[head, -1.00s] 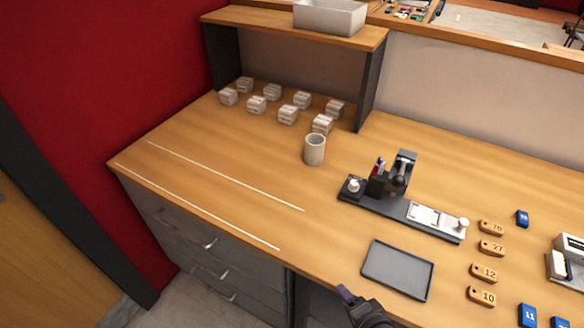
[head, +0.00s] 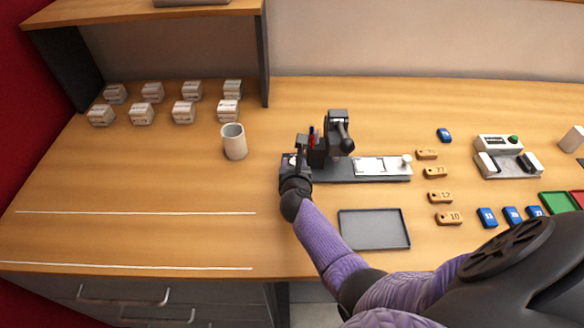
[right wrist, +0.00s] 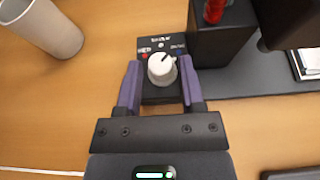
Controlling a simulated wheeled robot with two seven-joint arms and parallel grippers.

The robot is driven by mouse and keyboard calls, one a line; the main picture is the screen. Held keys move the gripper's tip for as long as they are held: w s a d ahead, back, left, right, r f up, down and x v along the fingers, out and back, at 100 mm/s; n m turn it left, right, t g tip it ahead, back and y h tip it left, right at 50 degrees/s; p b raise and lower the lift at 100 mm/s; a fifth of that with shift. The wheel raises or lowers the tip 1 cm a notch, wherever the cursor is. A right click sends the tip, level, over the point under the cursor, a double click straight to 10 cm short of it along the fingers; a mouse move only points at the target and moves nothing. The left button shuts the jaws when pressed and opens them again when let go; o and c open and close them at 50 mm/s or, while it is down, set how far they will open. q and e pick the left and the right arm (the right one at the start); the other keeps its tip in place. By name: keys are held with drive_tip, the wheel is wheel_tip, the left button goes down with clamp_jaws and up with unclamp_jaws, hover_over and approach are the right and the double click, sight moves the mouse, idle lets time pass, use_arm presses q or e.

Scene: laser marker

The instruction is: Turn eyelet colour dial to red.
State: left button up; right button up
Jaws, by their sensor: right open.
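The eyelet colour dial is a white knob (right wrist: 162,69) on a small black panel at the left end of the laser marker's dark base (head: 362,170). In the right wrist view, a red mark and label sit at the panel's upper left and a blue mark at its upper right. The knob's dark pointer line leans to the upper right, toward the blue side. My right gripper (right wrist: 160,92) is open, with one purple finger on each side of the knob; contact is not clear. In the head view, this gripper (head: 294,164) largely covers the dial. My left gripper is not in view.
A grey cup (head: 234,142) stands left of the marker. The black marker head (head: 339,135) rises just right of the dial. A dark empty tray (head: 374,229) lies in front. Several numbered wooden tags (head: 448,218) and blue tags (head: 487,217) lie to the right.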

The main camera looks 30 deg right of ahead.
drive_tip(key=shift+w+d+f, duration=0.2)
drive_tip(key=shift+w+d, duration=0.1)
drive_tip(key=shift+w, duration=0.1)
drive_tip(key=shift+c, duration=0.3)
clamp_jaws()
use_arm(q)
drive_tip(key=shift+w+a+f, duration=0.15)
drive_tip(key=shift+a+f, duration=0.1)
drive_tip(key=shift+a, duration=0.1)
